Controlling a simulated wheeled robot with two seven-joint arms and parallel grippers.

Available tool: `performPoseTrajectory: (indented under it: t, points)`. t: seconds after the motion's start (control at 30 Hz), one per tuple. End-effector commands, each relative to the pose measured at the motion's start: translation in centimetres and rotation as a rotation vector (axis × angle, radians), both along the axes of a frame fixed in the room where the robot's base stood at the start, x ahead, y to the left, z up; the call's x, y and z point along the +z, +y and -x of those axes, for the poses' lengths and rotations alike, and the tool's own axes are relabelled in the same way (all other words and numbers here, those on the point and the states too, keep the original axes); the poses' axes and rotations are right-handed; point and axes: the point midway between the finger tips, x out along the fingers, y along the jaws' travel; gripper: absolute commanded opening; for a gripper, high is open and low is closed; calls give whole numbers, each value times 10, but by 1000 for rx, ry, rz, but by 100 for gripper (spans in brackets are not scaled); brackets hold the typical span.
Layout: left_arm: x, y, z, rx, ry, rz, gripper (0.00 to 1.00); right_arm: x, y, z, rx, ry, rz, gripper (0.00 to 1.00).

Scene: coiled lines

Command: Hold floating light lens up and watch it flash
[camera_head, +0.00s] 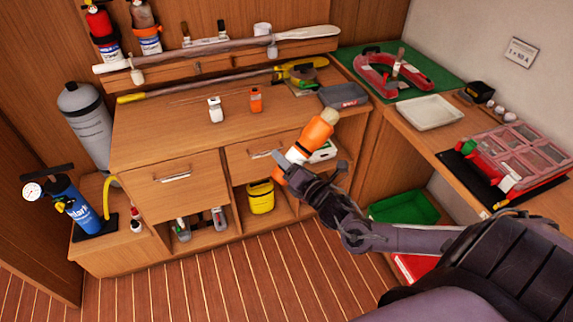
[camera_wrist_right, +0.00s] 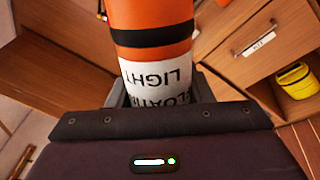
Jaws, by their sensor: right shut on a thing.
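The floating light (camera_head: 314,137) is an orange cylinder with a white band and a pale lens (camera_head: 328,116) at its upper end. My right gripper (camera_head: 286,168) is shut on the light's lower part and holds it up in front of the cabinet, tilted with the lens toward the upper right. In the right wrist view the light (camera_wrist_right: 150,35) shows orange with a black ring and a white label reading "FLOATING LIGHT" upside down. The lens is outside that view. I cannot tell whether the lens is lit. My left gripper is not in view.
The wooden cabinet top (camera_head: 180,120) holds a white item (camera_head: 215,109), an orange item (camera_head: 256,99) and a yellow-ended pole. A yellow container (camera_head: 260,196) sits in a lower cubby. On the right bench are a white tray (camera_head: 430,112) and a red organizer (camera_head: 515,150).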

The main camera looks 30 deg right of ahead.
Motion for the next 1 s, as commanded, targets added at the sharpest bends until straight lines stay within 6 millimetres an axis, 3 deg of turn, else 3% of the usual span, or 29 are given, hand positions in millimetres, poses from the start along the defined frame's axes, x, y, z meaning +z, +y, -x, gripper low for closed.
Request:
performPoseTrajectory:
  t: [0.03, 0.5, 0.7, 1.0]
  points:
    - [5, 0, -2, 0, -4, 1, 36, 7, -1, -2, -1, -11, 72, 5]
    - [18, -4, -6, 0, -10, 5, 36, 6, -1, -2, -1, -30, 742, 5]
    - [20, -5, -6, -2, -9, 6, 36, 5, -1, -1, -1, -34, 865, 5]
    - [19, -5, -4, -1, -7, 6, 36, 4, -1, -1, -1, -33, 886, 5]
